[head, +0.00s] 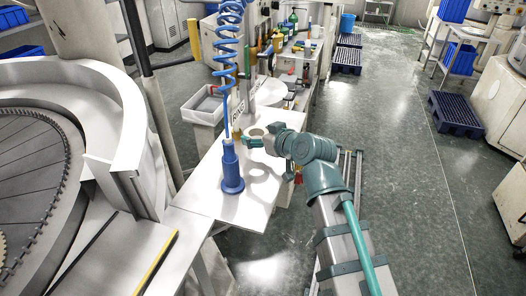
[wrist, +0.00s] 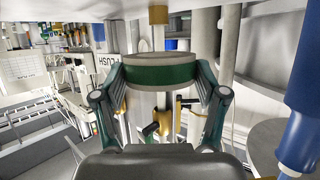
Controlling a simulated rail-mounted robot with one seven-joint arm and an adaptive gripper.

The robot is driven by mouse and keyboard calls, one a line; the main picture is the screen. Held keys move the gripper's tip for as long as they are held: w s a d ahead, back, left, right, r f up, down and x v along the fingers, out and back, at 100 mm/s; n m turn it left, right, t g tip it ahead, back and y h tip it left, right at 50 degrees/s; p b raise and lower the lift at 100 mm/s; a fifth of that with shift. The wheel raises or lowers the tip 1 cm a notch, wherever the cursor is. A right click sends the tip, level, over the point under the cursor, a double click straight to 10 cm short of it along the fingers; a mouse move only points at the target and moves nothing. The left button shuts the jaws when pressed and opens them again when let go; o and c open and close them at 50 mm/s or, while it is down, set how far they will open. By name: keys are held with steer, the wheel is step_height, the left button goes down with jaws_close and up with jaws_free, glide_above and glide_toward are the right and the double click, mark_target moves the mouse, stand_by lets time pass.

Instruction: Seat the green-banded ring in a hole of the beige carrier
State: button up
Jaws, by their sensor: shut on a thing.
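The green-banded ring (wrist: 160,72) is a pale grey ring with a dark green band, held between the fingertips of my gripper (wrist: 160,76) in the wrist view. In the head view my gripper (head: 259,141) is above the white bench top (head: 235,200), with the ring's pale rim (head: 257,132) showing at its tip. A shadow lies on the bench below. I cannot make out the beige carrier or its holes for certain in either view.
A blue cylindrical tool (head: 231,172) on a coiled blue hose (head: 227,45) stands on the bench just left of my gripper. A large round machine (head: 115,115) fills the left. A grey bin (head: 205,105) and bottles (head: 278,42) are farther back. The front bench top is clear.

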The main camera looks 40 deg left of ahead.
mark_target(260, 161)
steer(key=shift+f+b, duration=1.45)
steer(key=shift+f, duration=1.75)
steer(key=shift+f, duration=0.2)
steer(key=o, duration=1.3)
steer(key=shift+o, duration=0.2)
steer(key=shift+r, duration=0.15)
